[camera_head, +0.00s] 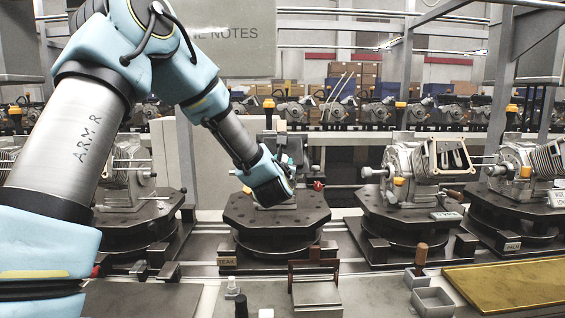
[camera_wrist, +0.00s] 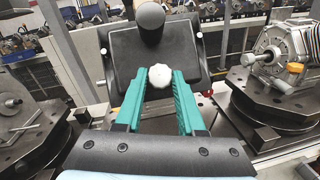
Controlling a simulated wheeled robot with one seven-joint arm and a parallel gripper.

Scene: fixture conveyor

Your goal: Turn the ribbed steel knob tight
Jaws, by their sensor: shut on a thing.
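The ribbed steel knob (camera_wrist: 160,76) shows pale and round between the tips of my two green fingers in the wrist view. My gripper (camera_wrist: 160,82) is shut on it. Behind the knob is a dark plate (camera_wrist: 118,72), with a black rounded post (camera_wrist: 150,18) above. My gripper hides the knob in that view.
Fixtures with metal housings stand close on the right (camera_head: 405,170) and left (camera_head: 130,190). A small red ball (camera_head: 318,185) sits just right of my gripper. In front are a red-framed stand (camera_head: 313,275), small grey bins (camera_head: 432,301) and a yellow tray (camera_head: 510,283).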

